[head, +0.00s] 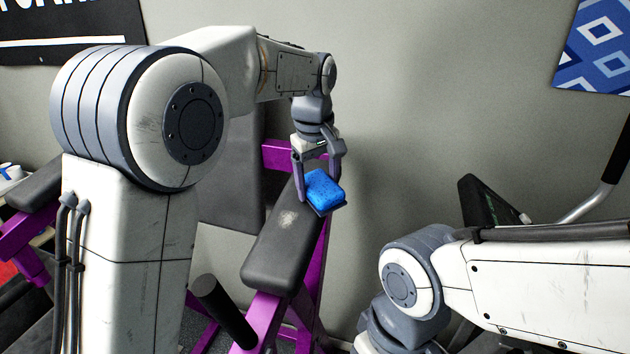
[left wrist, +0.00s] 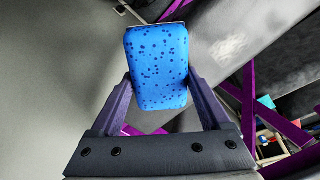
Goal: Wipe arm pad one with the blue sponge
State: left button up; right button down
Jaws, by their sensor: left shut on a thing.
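The blue sponge (head: 325,190) is held between the fingers of my left gripper (head: 319,178), over the far right edge of a black arm pad (head: 275,262). The pad is on a purple frame and has a pale, whitish smudge (head: 287,220) on its upper part. I cannot tell whether the sponge touches the pad. In the left wrist view the sponge (left wrist: 158,66) shows dark blue spots and sits between both fingers. My right arm comes in at the lower right of the head view; its gripper is out of the picture.
Purple frame bars (head: 318,270) and a dark roller (head: 222,310) stand around the pad. Another dark pad (head: 38,188) is at the far left. A grey wall (head: 420,110) is close behind. A black machine console (head: 490,203) stands at the right.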

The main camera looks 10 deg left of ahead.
pick_arm(q)
jog(key=shift+s+r+p, duration=0.2)
jog(key=shift+r+p, duration=0.5)
jog(key=shift+r, duration=0.8)
jog(key=shift+s+a+r, duration=0.1)
jog(key=shift+s+r, duration=0.05)
jog(key=shift+r, duration=0.6)
jog(key=shift+s+r, duration=0.15)
jog(key=shift+r, duration=0.6)
jog(key=shift+s+r, duration=0.15)
jog(key=shift+r, duration=0.6)
jog(key=shift+s+r, duration=0.1)
jog(key=shift+r, duration=0.65)
jog(key=shift+a, duration=0.1)
